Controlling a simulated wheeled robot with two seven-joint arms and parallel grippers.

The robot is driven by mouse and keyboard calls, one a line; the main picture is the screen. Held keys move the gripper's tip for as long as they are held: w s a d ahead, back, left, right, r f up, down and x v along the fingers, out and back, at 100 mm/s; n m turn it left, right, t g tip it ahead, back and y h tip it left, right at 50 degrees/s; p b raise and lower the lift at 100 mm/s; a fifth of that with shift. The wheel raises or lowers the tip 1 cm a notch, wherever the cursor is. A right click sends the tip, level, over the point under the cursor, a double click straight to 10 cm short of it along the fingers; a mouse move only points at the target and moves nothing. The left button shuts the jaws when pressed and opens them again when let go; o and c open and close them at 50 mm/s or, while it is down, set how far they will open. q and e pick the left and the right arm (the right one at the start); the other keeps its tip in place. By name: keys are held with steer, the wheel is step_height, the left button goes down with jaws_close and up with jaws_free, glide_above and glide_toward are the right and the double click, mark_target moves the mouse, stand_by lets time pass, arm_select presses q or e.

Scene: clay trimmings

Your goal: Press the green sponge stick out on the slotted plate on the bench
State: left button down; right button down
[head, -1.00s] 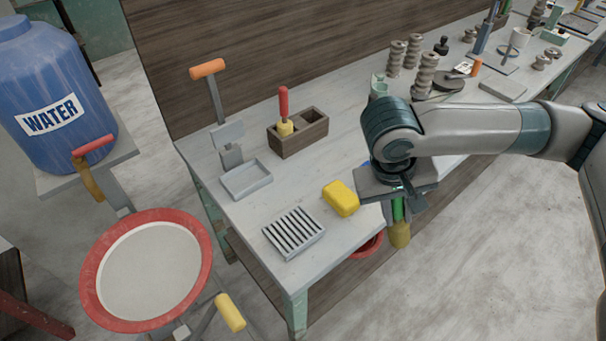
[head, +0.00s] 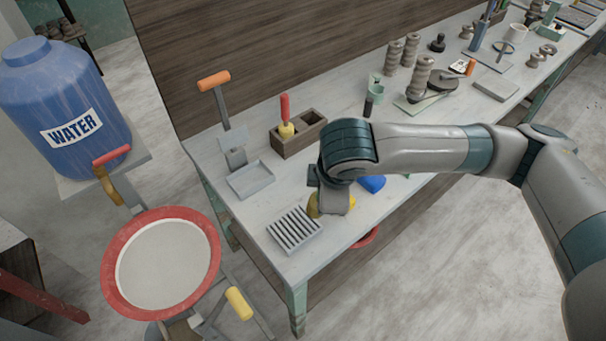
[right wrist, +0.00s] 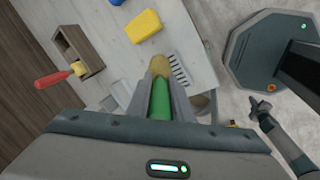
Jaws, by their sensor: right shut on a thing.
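My right gripper (right wrist: 162,100) is shut on the green sponge stick (right wrist: 160,100), whose tan sponge end (right wrist: 159,66) sticks out past the fingers. In the head view the sponge end (head: 313,207) hangs beside the slotted plate's upper right corner; I cannot tell whether it touches anything. The grey slotted plate (head: 294,231) lies on the bench (head: 352,232); in the right wrist view the plate (right wrist: 180,76) is partly hidden behind the sponge. What looks like my left gripper (right wrist: 260,107) shows small at the right wrist view's right, too small to read.
A yellow block (right wrist: 145,26) lies near the plate, mostly hidden by my gripper in the head view. A blue thing (head: 372,184) lies farther right. A shallow grey tray (head: 250,180) and a wooden box (head: 299,134) stand behind. A red-rimmed basin (head: 162,262) is left of the bench.

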steer(key=a+n, duration=0.1)
steer(key=a+r+n+y+p, duration=0.1)
steer(key=a+n, duration=0.1)
steer(key=a+r+n+p, duration=0.1)
steer(key=n, duration=0.1)
steer(key=shift+w+a+r+g+y, duration=0.2)
steer(key=shift+w+g+y, duration=0.1)
steer(key=shift+w+y, duration=0.1)
steer(key=shift+f, duration=0.2)
step_height(320, 180, down, 6)
steer(key=b, duration=0.6)
steer(key=shift+r+b, duration=0.15)
steer(key=shift+b, duration=0.15)
steer(key=shift+s+f, duration=0.1)
steer(key=shift+f, duration=0.45)
stand_by(1.5)
